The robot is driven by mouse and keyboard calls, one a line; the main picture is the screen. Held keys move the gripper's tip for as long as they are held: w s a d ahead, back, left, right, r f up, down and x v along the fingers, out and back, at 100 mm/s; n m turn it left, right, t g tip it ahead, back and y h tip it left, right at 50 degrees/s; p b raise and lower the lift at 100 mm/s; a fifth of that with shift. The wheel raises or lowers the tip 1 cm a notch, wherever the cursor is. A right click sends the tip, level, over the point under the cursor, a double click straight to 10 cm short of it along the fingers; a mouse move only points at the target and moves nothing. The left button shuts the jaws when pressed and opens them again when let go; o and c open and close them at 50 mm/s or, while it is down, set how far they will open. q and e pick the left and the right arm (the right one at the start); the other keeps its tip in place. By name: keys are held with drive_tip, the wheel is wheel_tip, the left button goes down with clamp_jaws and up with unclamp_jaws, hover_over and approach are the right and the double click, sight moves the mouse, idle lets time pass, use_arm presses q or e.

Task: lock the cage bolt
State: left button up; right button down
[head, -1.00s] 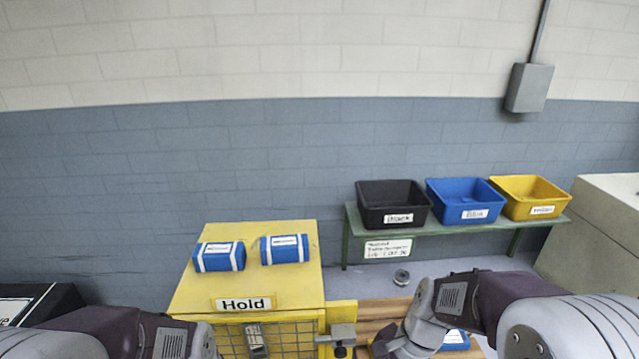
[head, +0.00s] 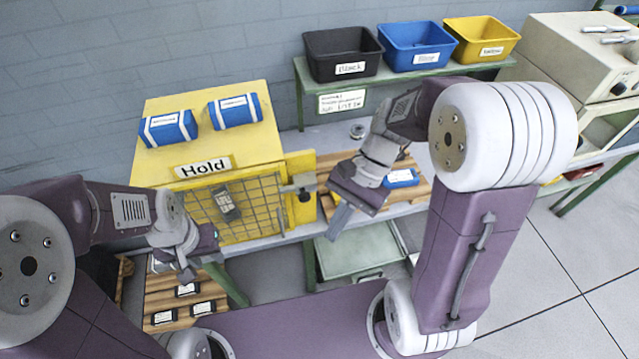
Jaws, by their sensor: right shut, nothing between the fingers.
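The yellow cage (head: 150,164), labelled Hold, stands left of centre with its mesh front door (head: 250,212) closed as far as I can see. The grey bolt (head: 299,187) sits on the yellow plate at the cage's right front edge; I cannot tell its exact position. A dark item (head: 226,204) shows at the mesh. My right gripper (head: 338,222) is to the right of and a little below the bolt, shut, empty and apart from it. My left gripper (head: 188,268) is in front of the cage's lower left; its finger gap is unclear.
Two blue packages (head: 235,111) lie on top of the cage. A blue package (head: 401,178) lies on a wooden pallet behind my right gripper. Black, blue and yellow bins (head: 342,56) stand on a green shelf behind. Another pallet (head: 157,300) with dark items is at lower left.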

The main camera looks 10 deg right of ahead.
sight(309, 196)
drive_tip(key=w+d+r+m+t+y, duration=0.25)
drive_tip(key=w+r+m+y, duration=0.3)
drive_tip(key=w, duration=0.35)
drive_tip(key=w+d+f+m+t+y, duration=0.1)
drive_tip(key=d+f+m, duration=0.1)
drive_tip(key=d, duration=0.3)
drive_tip(key=w+d+f+m+t, duration=0.1)
drive_tip(key=d+m+t, duration=0.1)
drive_tip(key=d, duration=0.3)
drive_tip(key=x, duration=0.6)
drive_tip(key=p+x, duration=0.1)
drive_tip(key=x, duration=0.6)
drive_tip(key=shift+s+a+p, duration=0.2)
drive_tip(key=shift+a+p, duration=0.1)
drive_tip(key=shift+a, duration=0.05)
drive_tip(key=shift+a+f, duration=0.2)
drive_tip(key=shift+a, duration=0.1)
drive_tip(key=shift+a, duration=0.15)
